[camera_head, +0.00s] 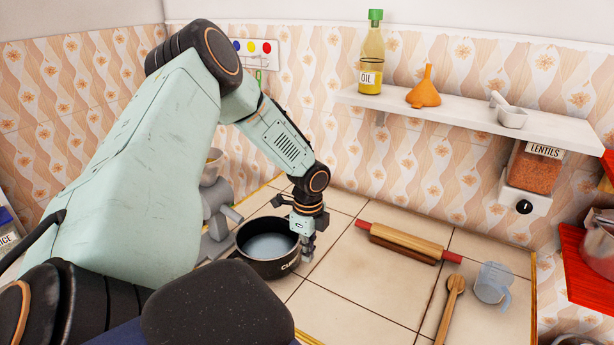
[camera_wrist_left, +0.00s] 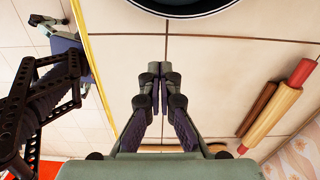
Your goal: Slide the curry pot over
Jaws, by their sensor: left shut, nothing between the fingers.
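The curry pot (camera_head: 266,265) is a dark round pot with a pale inside and white lettering, partly hidden, on its side. It stands upright on the tiled counter. Its curved rim also shows at the top of the left wrist view (camera_wrist_left: 190,12). My left gripper (camera_head: 307,250) points down at the pot's right side, outside the rim. Its fingers (camera_wrist_left: 160,75) are shut together with nothing between them. A small gap shows between fingertips and pot in the left wrist view; contact lower down cannot be told. A gripper-like part of mine (camera_wrist_left: 48,28) shows at that view's upper left, its state unclear.
A rolling pin (camera_head: 408,243) lies to the right of the pot, with a wooden spoon (camera_head: 450,305) and a clear measuring cup (camera_head: 493,283) beyond. Grey weighing-scale-like items (camera_head: 218,215) stand left of the pot. A shelf (camera_head: 470,118) hangs above. Bare tiles lie between pot and rolling pin.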

